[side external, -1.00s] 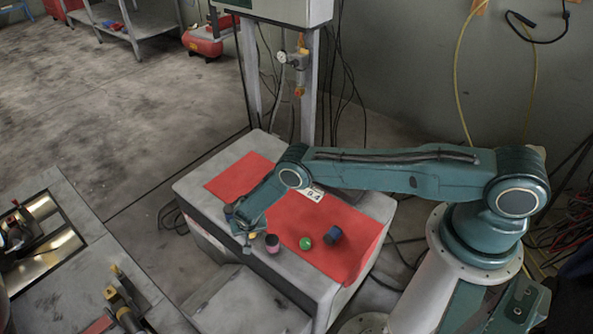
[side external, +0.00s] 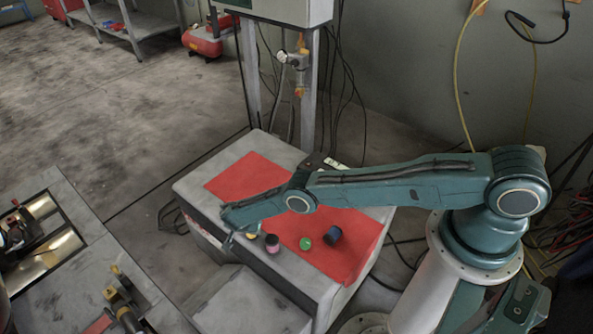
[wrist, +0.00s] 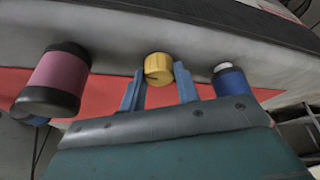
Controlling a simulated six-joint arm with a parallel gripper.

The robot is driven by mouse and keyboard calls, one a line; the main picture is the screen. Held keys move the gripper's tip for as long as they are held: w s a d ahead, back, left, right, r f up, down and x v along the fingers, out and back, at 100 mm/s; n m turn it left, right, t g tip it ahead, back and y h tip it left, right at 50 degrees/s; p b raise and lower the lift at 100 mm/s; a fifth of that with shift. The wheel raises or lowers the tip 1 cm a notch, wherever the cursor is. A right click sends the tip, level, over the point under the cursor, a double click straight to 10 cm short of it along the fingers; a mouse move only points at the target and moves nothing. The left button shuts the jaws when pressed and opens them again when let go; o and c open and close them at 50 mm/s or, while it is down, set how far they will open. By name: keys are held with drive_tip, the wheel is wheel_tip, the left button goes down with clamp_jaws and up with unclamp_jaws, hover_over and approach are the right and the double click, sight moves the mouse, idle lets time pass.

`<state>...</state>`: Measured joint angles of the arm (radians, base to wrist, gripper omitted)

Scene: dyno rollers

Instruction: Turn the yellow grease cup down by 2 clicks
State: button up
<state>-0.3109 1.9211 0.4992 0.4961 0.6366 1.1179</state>
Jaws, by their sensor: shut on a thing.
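The yellow grease cup (wrist: 158,66) is a short ribbed cap with a dark mark on its face, in the middle of the wrist view. My gripper (wrist: 159,74) has one blue finger on each side of it and is shut on the cup. In the side view my gripper (side external: 230,240) is at the near left edge of the grey block, with the forearm tilted low. There the cup is small and partly hidden by the wrist, so its mark is not readable.
A pink cylinder with black ends (wrist: 58,78) stands left of the cup; a blue one with a white top (wrist: 230,82) is close right of the fingers. On the red mat (side external: 345,260) are a green round piece (side external: 305,243) and a dark blue cylinder (side external: 333,236).

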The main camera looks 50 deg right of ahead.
idle(0.4)
drive_tip(key=o, duration=1)
drive_tip(key=shift+c, duration=0.2)
drive_tip(key=shift+a+r, duration=0.1)
drive_tip(key=shift+r, duration=0.05)
drive_tip(key=v, duration=1.3)
drive_tip(key=shift+r, duration=0.25)
